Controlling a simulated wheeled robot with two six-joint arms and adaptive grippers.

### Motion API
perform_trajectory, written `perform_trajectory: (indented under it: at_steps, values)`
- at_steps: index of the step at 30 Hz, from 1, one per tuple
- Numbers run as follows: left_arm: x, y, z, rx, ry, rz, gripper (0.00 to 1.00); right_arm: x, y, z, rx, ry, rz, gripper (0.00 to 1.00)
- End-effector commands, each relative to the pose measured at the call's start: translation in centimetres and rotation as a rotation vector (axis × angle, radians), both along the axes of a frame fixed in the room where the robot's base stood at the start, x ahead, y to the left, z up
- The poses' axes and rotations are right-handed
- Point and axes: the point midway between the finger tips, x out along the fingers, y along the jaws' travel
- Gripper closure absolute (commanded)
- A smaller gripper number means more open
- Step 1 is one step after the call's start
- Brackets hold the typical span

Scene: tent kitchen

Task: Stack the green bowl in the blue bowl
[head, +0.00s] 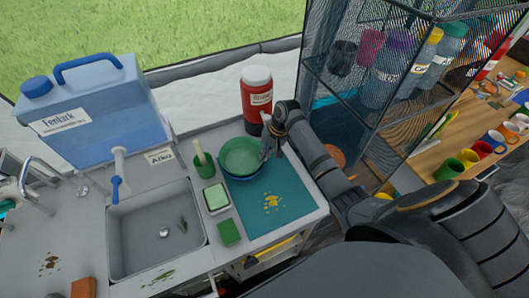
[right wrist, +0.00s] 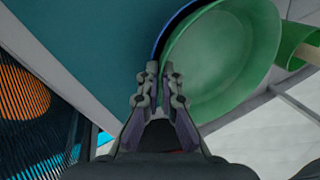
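The green bowl (head: 240,154) sits in or just over the blue bowl (head: 235,177), of which only a strip of rim shows below it. In the right wrist view the green bowl (right wrist: 222,55) covers most of the blue bowl (right wrist: 172,24). My right gripper (head: 265,153) is at the green bowl's right edge. In the right wrist view its fingertips (right wrist: 159,72) are close together, one on each side of the green rim, and look shut on it. Whether the green bowl touches the blue bowl's bottom is hidden. My left gripper is not in view.
The bowls are at the back of a teal mat (head: 277,199). A green cup (head: 203,165) with a utensil is close on the left, a red bottle (head: 257,98) behind. A sink (head: 155,230) lies left, a mesh shelf (head: 370,80) right. The front of the mat is clear except for yellow spots.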

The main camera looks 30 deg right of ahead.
Motion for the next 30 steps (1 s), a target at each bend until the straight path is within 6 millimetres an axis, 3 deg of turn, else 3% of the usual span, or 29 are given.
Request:
perform_trajectory:
  at_steps: [14, 15, 20, 30]
  values:
    - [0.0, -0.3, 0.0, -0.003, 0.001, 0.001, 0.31, 0.0, 0.1, -0.9, 0.003, 0.001, 0.001, 1.00]
    - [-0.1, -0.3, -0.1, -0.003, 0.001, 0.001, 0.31, -0.1, 0.1, -0.9, 0.002, 0.002, 0.001, 0.92]
    - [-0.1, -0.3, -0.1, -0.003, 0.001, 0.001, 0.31, -0.1, 0.1, -1.0, 0.003, 0.004, 0.001, 0.72]
    - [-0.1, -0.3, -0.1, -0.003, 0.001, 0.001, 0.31, -0.1, 0.1, -1.0, 0.004, 0.003, 0.000, 0.72]
